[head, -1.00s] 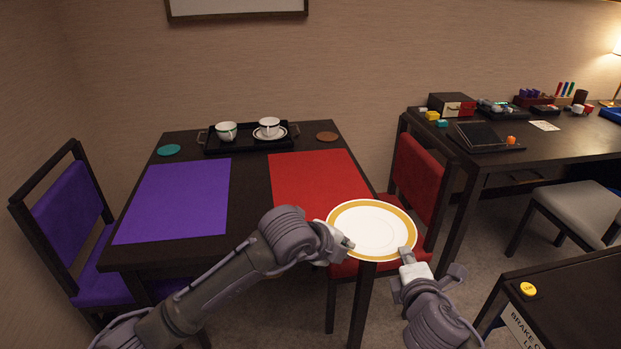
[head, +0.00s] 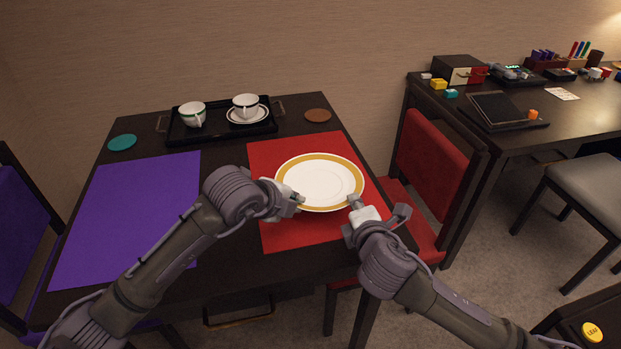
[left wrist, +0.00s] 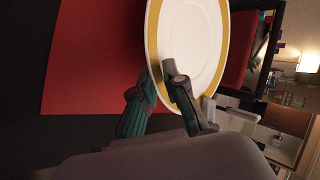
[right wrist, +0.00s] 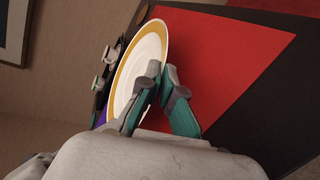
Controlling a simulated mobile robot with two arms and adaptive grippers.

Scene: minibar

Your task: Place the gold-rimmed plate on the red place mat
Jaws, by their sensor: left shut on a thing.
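The white gold-rimmed plate (head: 320,183) is over the red place mat (head: 308,226), toward its right side in the head view. It is roughly level and appears raised above the mat. My left gripper (head: 297,202) is shut on the plate's near left rim; the left wrist view shows the plate (left wrist: 190,40) with one finger on each side of its edge. My right gripper (head: 354,203) is at the near right rim, and its fingers close around the edge of the plate (right wrist: 145,48) in the right wrist view.
A purple mat (head: 130,215) lies to the left. A black tray (head: 222,129) with two cups stands at the back, between a teal coaster (head: 122,142) and a brown coaster (head: 318,115). A red chair (head: 432,160) stands at the table's right side.

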